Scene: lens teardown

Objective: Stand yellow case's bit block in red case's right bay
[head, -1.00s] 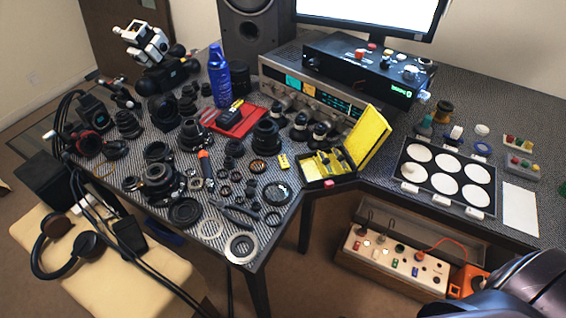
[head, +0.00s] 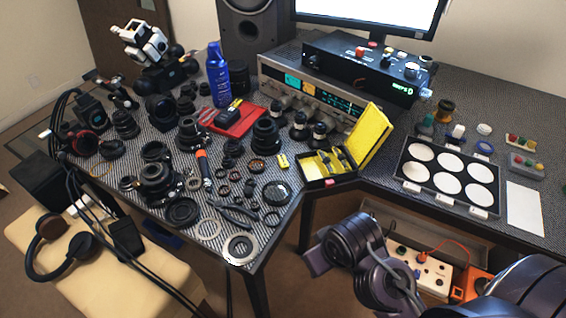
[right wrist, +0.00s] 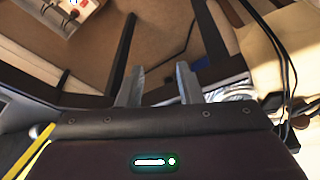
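The yellow case (head: 372,137) stands open at the table's front edge in the head view, its lid raised to the right. Its tray holds small yellow and dark pieces; I cannot tell which one is the bit block. A small yellow block (head: 283,161) lies on the table just left of it. The red case (head: 238,127) lies farther back and left, with dark items on it; its bays are too small to make out. My right gripper (right wrist: 157,88) is open and empty in the right wrist view, over the floor area below the table. My left gripper is out of view.
Lenses, rings and pliers (head: 236,212) crowd the table left of the yellow case. A blue spray can (head: 218,75) stands behind the red case. A tray of white discs (head: 447,206) lies to the right. A box with controls (head: 432,270) sits below the table.

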